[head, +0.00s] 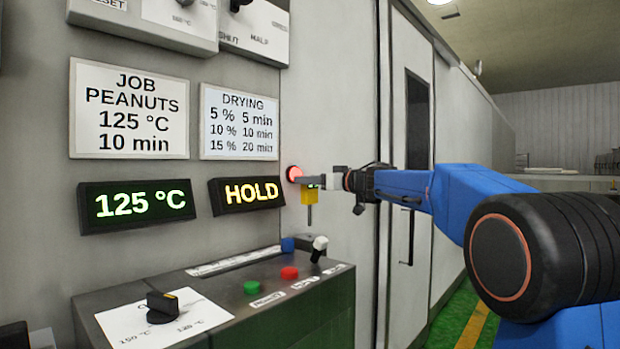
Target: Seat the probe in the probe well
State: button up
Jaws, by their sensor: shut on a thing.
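The probe (309,197) has a yellow block on top and a thin grey rod pointing straight down. My gripper (313,182) comes in from the right and is shut on the probe's top. The probe hangs upright above the back right of the console. A dark raised piece (304,238) sits on the console below the rod and may be the probe well; its opening cannot be made out. The rod's tip appears a little above this piece, with a small gap.
The console (225,277) carries a blue block (288,244), a white-tipped lever (319,243), a red button (289,273), a green button (251,288) and a black knob (162,302). Displays read 125 °C (137,205) and HOLD (247,194).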

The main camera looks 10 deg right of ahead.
aim_at(313, 202)
jog(key=shift+f, duration=3.6)
jog(key=o, duration=1.2)
jog(key=v, duration=1.7)
jog(key=shift+s, duration=0.15)
